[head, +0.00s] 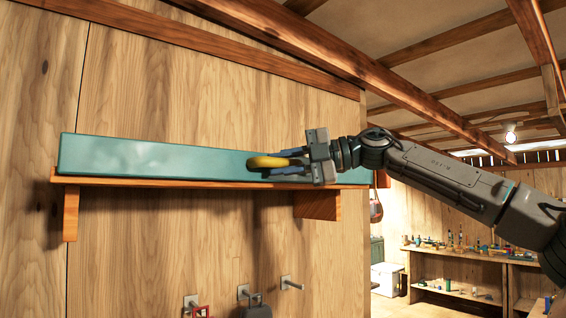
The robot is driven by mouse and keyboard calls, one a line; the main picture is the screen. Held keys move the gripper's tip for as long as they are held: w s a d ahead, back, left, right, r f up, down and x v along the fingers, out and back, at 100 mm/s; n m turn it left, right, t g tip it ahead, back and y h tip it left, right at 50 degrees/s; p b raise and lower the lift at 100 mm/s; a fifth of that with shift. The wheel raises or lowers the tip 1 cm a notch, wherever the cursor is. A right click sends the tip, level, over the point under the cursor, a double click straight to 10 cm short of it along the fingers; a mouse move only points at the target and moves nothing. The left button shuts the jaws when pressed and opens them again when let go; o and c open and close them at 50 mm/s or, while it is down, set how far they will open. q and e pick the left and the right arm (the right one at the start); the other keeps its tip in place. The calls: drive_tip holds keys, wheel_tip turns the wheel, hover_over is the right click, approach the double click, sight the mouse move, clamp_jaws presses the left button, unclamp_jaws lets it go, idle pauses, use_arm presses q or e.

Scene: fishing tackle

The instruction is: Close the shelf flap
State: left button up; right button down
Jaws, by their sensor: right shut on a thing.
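A long teal panel (150,159), which appears to be the shelf flap, stands along a wooden wall shelf (130,181). Its broad face is toward me and its lower edge lies close along the shelf board. I cannot tell whether a gap is left behind it. A curved yellow handle (262,162) sits on the panel right of its middle. My right gripper (290,167) comes in from the right and is shut on the yellow handle. The gripper and wrist hide part of the panel's right end. My left gripper is not in view.
A wooden bracket (318,205) supports the shelf at the right. Metal wall hooks (291,284) stick out below, with a red item (200,312) near them. A ceiling beam (330,60) runs overhead. A wooden rack (460,275) with small tackle stands at the far right.

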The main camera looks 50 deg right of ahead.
drive_tip(key=c, duration=1.3)
unclamp_jaws()
drive_tip(key=shift+s+d, duration=0.15)
drive_tip(key=b+v, duration=0.4)
drive_tip(key=v, duration=0.6)
drive_tip(key=shift+s+d, duration=0.15)
drive_tip(key=shift+s, duration=0.05)
